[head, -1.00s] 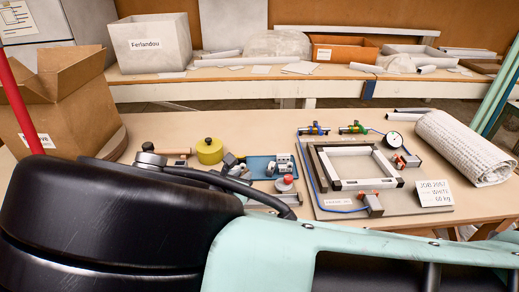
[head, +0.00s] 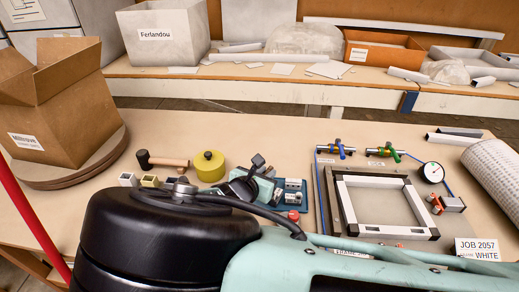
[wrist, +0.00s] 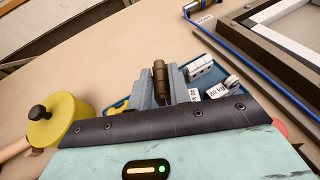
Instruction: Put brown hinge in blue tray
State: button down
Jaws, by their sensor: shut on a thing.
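The brown hinge (wrist: 160,82) stands between the grey fingers of my gripper (wrist: 161,76) in the wrist view, and the fingers are shut on it. The blue tray (wrist: 118,106) shows behind and to both sides of the fingers. White and metal fittings with tags lie on its right part. In the head view the tray (head: 279,207) is largely covered by my arm and gripper (head: 258,172). The hinge is above or over the tray; I cannot tell whether it touches the tray.
A yellow lidded pot (head: 209,167) and a hammer (head: 160,161) lie left of the tray. Small blocks (head: 149,181) are in front of them. A clamped frame fixture (head: 385,205) stands on the right with a gauge (head: 431,172). Bare table lies behind.

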jog(key=shift+f, duration=2.6)
jog(key=shift+f, duration=0.2)
jog(key=c, duration=1.3)
grip_release()
jog(key=shift+r, duration=0.1)
